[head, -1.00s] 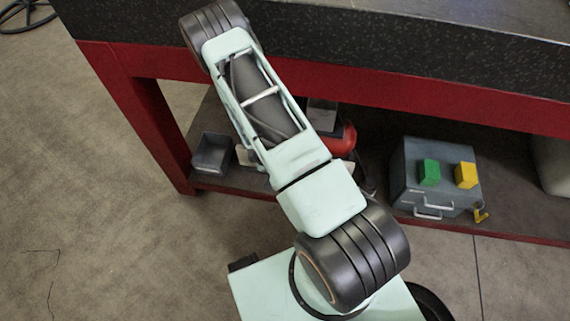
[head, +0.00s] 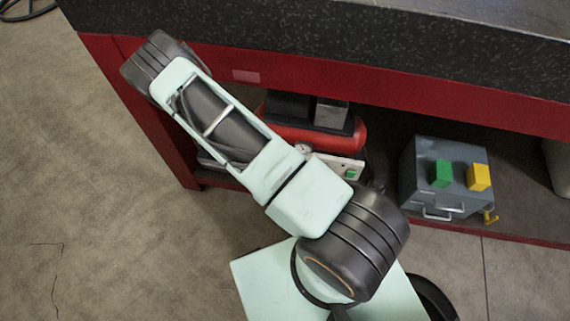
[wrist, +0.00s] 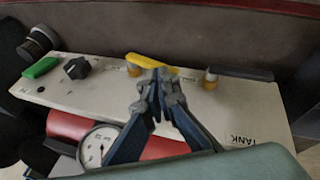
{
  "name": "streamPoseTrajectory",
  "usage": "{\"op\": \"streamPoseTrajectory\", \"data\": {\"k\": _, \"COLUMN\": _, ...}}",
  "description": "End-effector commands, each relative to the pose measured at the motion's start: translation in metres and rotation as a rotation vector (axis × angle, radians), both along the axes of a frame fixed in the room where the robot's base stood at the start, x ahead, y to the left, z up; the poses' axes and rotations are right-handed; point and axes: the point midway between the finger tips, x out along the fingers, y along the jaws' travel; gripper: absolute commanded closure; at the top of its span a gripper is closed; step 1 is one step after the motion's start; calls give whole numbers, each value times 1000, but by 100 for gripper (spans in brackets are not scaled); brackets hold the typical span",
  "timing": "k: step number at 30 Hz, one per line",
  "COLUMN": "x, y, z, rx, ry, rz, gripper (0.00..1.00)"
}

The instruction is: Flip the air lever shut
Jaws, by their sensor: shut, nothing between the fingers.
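In the wrist view a pale panel carries a yellow lever (wrist: 145,61) on a brass-coloured stem and a black lever (wrist: 242,73) on a similar stem to its right. Both handles lie roughly along the panel's length. No readable label shows which one is the air lever. My gripper (wrist: 161,78) is shut and empty, with its fingertips at the right part of the yellow lever, partly covering it. I cannot tell whether they touch it. My gripper does not show in the head view.
The head view shows the bench's red rail (head: 400,95) above, and a grey box (head: 420,180) on the lower shelf at right.

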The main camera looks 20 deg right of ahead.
Motion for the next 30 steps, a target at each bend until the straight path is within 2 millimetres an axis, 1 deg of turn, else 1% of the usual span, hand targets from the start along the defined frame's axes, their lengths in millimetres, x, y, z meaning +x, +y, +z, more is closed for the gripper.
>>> {"op": "streamPoseTrajectory", "data": {"k": 1, "x": -2, "y": 2, "z": -2, "rx": 1, "ry": 1, "rz": 2, "gripper": 100}}
{"op": "streamPoseTrajectory", "data": {"k": 8, "x": -1, "y": 1, "z": -1, "rx": 2, "ry": 0, "rz": 1, "gripper": 100}}
{"op": "streamPoseTrajectory", "data": {"k": 21, "x": -9, "y": -10, "z": -8, "rx": 2, "ry": 0, "rz": 1, "gripper": 100}}
{"op": "streamPoseTrajectory", "data": {"k": 30, "x": -9, "y": -11, "z": -7, "rx": 2, "ry": 0, "rz": 2, "gripper": 100}}
